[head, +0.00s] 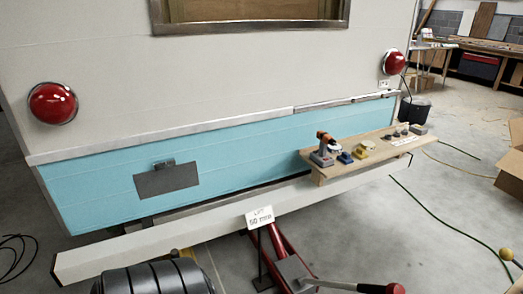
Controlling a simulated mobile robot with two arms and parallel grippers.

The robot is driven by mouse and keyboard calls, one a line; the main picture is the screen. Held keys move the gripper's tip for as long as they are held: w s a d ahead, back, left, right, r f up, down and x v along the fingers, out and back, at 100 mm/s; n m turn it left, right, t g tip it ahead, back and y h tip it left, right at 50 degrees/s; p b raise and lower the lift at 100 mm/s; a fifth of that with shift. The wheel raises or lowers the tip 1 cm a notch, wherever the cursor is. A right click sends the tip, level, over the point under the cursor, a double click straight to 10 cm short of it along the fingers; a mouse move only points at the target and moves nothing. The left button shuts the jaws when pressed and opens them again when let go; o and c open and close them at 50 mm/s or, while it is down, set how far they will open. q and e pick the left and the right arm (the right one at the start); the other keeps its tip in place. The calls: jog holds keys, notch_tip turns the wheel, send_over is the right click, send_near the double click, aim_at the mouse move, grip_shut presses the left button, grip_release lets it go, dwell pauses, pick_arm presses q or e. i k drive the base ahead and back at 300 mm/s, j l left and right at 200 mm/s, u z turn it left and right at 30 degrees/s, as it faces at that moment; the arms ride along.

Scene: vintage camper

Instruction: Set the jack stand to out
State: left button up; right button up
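A red floor jack (283,254) stands on the concrete at the bottom middle, in front of the camper's pale bumper beam (125,250). Its handle with a dark red grip (382,288) runs to the right along the bottom edge. A white sign (259,217) by the jack reads "LIFT 50 mm". A small yellow part (184,253) shows low by the beam, mostly hidden; I cannot tell whether it belongs to the jack stand. No other part clearly reads as a jack stand, so its setting cannot be told. Neither of my grippers is in view.
A wooden shelf (325,169) with small tools juts out from the camper's right side. A cardboard box (512,172), a yellow ball (507,254) and hoses lie at right. Open floor (370,235) lies right of the jack.

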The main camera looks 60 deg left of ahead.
aim_at(174, 253)
jog(key=u, duration=2.7)
